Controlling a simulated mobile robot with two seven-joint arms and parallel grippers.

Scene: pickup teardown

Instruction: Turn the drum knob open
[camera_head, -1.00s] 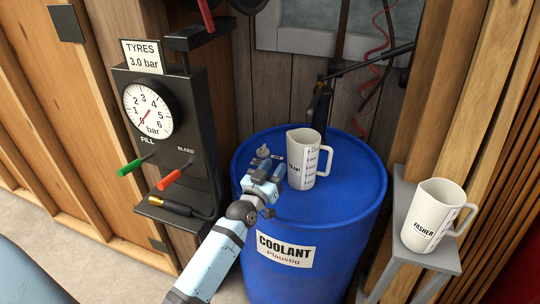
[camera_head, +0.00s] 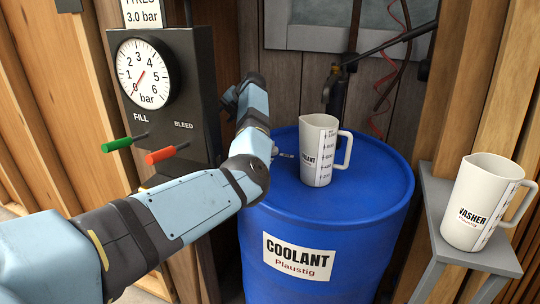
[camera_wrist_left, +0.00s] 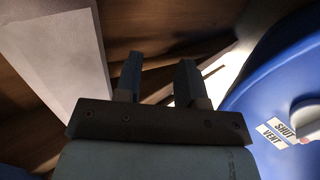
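The blue coolant drum (camera_head: 375,195) stands upright in the head view, labelled "COOLANT". A small grey fitting that looks like the drum knob (camera_head: 287,155) shows on its top, left of the coolant jug; my arm partly hides the area around it. In the left wrist view a pale knob (camera_wrist_left: 306,114) sits at the right edge on the blue drum top, beside labels "SHUT" and "VENT" (camera_wrist_left: 277,131). My left gripper (camera_wrist_left: 158,80) has its two fingers apart with nothing between them. It is off to the side of the knob, not touching it. My right gripper is not in view.
A white coolant jug (camera_head: 318,150) stands on the drum. A washer jug (camera_head: 475,200) stands on a grey stand (camera_head: 432,205) at right. The tyre gauge box (camera_head: 195,100), with green (camera_head: 118,143) and red (camera_head: 160,156) handles, is close to my left arm. A wooden wall is behind.

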